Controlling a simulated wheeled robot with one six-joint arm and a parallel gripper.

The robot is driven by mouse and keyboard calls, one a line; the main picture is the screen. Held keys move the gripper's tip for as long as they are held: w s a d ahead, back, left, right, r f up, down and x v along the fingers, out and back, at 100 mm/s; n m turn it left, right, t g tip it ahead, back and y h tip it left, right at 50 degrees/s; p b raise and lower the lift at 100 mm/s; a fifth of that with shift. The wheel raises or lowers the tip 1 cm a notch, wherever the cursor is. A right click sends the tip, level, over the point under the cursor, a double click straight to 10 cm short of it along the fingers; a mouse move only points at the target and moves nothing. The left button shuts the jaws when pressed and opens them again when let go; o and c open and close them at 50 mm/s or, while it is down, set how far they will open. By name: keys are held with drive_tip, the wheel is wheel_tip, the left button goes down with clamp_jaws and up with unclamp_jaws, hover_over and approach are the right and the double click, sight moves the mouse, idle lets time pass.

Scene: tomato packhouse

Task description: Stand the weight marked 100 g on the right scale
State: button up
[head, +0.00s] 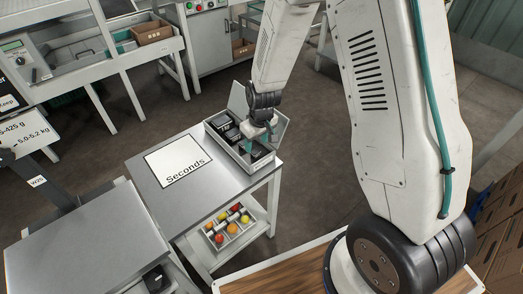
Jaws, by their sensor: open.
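An open grey case (213,135) with a raised lid stands on the steel table. Several dark weights (226,124) with pale markings sit in it; the markings are too small to read, so I cannot tell which is 100 g. My gripper (262,149) points down at the right part of the case, its teal fingers open around or just above a dark weight (258,153). I cannot tell whether they touch it. A grey unit with a display (15,47) stands at the upper left; I cannot tell whether it is a scale.
The steel table (214,182) carries a flat white sheet marked Seconds (180,164). A tray of colourful tomatoes (211,230) sits on its lower shelf. A brown crate (151,33) sits on the rear bench.

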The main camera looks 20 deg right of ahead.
sight(255, 151)
drive_tip(key=f, duration=0.4)
drive_tip(key=shift+w+a+f, duration=0.1)
drive_tip(key=shift+w+a, duration=0.1)
drive_tip(key=shift+w, duration=0.05)
clamp_jaws()
